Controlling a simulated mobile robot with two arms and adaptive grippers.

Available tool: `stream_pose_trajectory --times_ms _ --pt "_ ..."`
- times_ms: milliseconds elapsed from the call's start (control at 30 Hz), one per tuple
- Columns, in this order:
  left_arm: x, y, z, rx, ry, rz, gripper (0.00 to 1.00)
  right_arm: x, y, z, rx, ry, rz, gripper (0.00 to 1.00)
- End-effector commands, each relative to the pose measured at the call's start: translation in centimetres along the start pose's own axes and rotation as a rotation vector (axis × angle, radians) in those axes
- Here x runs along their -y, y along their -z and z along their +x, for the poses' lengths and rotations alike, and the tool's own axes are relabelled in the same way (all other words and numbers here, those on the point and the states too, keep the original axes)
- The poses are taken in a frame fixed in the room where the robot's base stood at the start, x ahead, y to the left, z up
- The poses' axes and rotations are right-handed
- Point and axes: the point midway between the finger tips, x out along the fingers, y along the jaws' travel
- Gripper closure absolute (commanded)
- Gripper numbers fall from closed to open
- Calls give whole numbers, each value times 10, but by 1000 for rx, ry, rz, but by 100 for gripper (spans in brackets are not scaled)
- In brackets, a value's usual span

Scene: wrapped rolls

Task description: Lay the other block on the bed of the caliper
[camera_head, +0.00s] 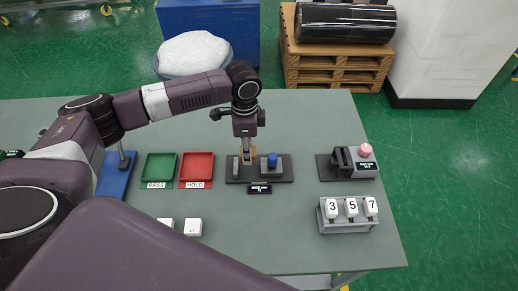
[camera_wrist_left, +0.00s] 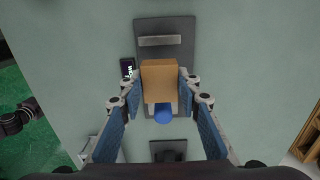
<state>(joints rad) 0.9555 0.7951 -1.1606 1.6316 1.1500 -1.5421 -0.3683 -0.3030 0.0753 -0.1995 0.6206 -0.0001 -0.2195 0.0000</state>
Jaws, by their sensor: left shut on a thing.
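A tan block (camera_wrist_left: 160,80) is between the blue-padded fingers of my left gripper (camera_wrist_left: 160,88), which is shut on it. In the head view the same block (camera_head: 253,155) shows only partly behind the fingers. My left gripper (camera_head: 247,157) points down over the middle of the caliper (camera_head: 232,177), a dark base with a grey upright jaw (camera_wrist_left: 160,41) at one end and a blue knob (camera_wrist_left: 163,114) at the other. The block is between jaw and knob as seen from above. I cannot tell whether it touches the bed. My right gripper is not in view.
A green PASS tray (camera_head: 160,168) and a red HOLD tray (camera_head: 197,168) lie left of the caliper. Two white square pieces (camera_head: 192,227) are nearer the front. A pink-knobbed device (camera_head: 365,160) and a rack with tags 3, 5, 7 (camera_head: 347,226) stand to the right.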

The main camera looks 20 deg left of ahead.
Motion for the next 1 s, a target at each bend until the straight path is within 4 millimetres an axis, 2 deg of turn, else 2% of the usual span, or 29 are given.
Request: stream_pose_trajectory --times_ms 367,600,667,1000 --pt "0 0 -1 0 0 -1 93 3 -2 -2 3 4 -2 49" --pt "-1 0 -3 1 -1 -1 93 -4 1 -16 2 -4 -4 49" --pt "-1 0 8 1 -1 -1 93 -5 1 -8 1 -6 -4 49" --pt "-1 0 40 0 -1 -2 93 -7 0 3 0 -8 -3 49"
